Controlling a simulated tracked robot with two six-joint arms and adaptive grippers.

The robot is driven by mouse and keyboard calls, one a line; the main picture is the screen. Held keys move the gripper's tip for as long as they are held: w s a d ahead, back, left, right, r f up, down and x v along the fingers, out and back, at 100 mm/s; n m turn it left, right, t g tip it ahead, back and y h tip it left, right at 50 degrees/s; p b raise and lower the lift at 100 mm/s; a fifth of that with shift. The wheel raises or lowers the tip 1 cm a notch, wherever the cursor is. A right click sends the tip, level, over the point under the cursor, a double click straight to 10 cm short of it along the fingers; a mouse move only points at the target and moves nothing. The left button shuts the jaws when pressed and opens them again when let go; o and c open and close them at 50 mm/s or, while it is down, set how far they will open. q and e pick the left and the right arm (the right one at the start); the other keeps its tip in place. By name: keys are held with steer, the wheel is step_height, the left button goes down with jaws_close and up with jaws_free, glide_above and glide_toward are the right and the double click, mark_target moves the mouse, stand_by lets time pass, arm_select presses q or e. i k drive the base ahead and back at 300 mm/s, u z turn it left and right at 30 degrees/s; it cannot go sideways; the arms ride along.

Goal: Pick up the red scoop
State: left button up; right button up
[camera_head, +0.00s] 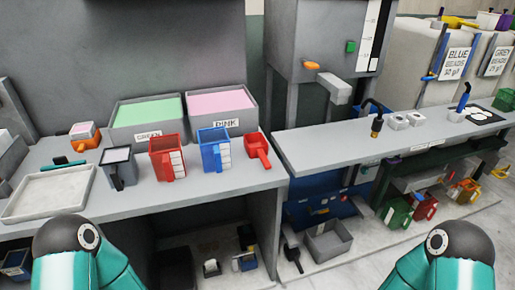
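The red scoop (257,148) lies on the grey bench at its right end, near the bench's right edge. Its handle points toward the front. Nothing touches it from above. Teal and black links of my two arms show at the bottom left and bottom right of the picture. Neither gripper is in view, so I cannot see whether they are open or shut.
A blue jug (214,150), a red jug (167,158) and a dark grey jug (119,168) stand left of the scoop. Bins of green (148,137) and pink (222,90) material stand behind. A shallow tray (48,193) lies at left. The front bench strip is clear.

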mark_target(260, 153)
steer(key=i, duration=0.95)
